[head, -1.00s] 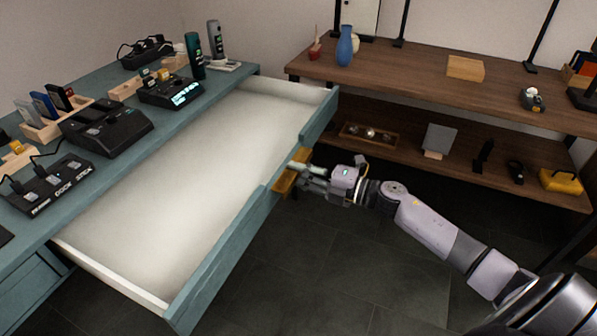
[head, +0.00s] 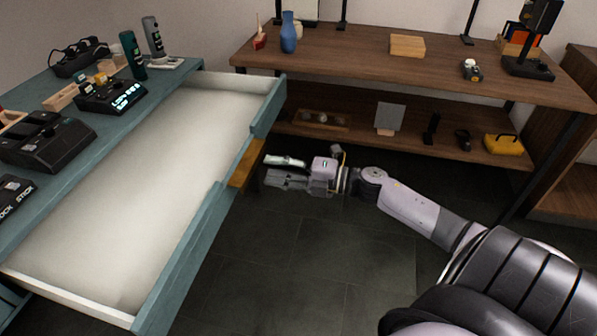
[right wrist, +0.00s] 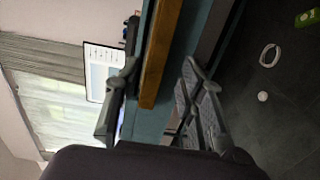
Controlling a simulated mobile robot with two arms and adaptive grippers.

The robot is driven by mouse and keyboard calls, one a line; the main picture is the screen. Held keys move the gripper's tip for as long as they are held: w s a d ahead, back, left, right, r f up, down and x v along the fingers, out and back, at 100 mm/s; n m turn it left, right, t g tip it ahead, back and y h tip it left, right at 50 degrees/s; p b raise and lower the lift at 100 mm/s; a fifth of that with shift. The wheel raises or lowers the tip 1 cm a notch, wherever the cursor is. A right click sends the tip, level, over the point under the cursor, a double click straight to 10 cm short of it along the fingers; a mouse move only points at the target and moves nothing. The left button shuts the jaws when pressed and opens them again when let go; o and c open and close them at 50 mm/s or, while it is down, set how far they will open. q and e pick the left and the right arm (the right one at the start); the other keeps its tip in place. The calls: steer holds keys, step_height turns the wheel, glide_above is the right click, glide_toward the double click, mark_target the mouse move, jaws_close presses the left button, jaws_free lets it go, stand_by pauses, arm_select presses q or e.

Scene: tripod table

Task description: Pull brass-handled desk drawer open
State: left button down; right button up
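The teal desk drawer (head: 190,245) stands pulled far out from the desk (head: 120,125), and its pale interior is empty. The brass handle (head: 245,164) sits in the notch of the drawer front; it also shows as a golden bar in the right wrist view (right wrist: 160,50). My right gripper (head: 268,170) is open, its fingers spread, just to the right of the handle with a small gap in the head view. In the right wrist view the handle lies ahead, between the lines of the two fingers (right wrist: 158,88). My left gripper is not in view.
Black docks (head: 45,143) and bottles (head: 133,55) stand on the desk top. A wooden two-level shelf table (head: 370,68) with a blue vase (head: 288,33) and a yellow case (head: 503,144) stands behind my right arm.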

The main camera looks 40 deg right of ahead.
steer(key=v, duration=0.6)
steer(key=shift+s, duration=0.2)
